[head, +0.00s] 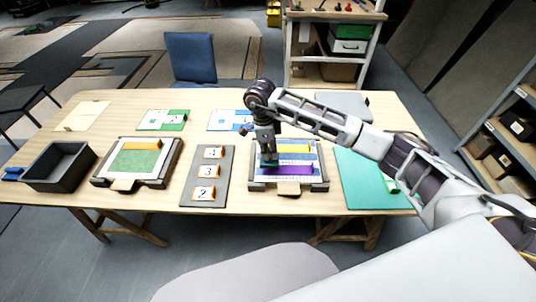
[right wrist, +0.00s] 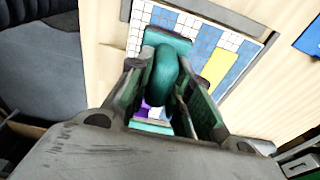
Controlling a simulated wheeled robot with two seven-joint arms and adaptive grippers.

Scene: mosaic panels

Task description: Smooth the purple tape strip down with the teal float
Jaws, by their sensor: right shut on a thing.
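The purple tape strip (head: 290,170) lies across the lower part of the framed mosaic panel (head: 257,186) in the head view. A small piece of purple (right wrist: 145,110) shows between my fingers in the right wrist view. My right gripper (head: 266,148) points down over the panel's left side and is shut on the teal float (right wrist: 167,65). In the head view the float (head: 268,161) is at the left end of the purple strip. Whether it touches the strip I cannot tell. My left gripper is not in view.
A yellow strip (head: 294,148) lies higher on the same panel. A grey board (head: 192,187) with numbered blocks is to its left, a teal mat (head: 365,185) to its right. Another framed panel (head: 108,173) with green and orange and a dark bin (head: 61,166) stand further left.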

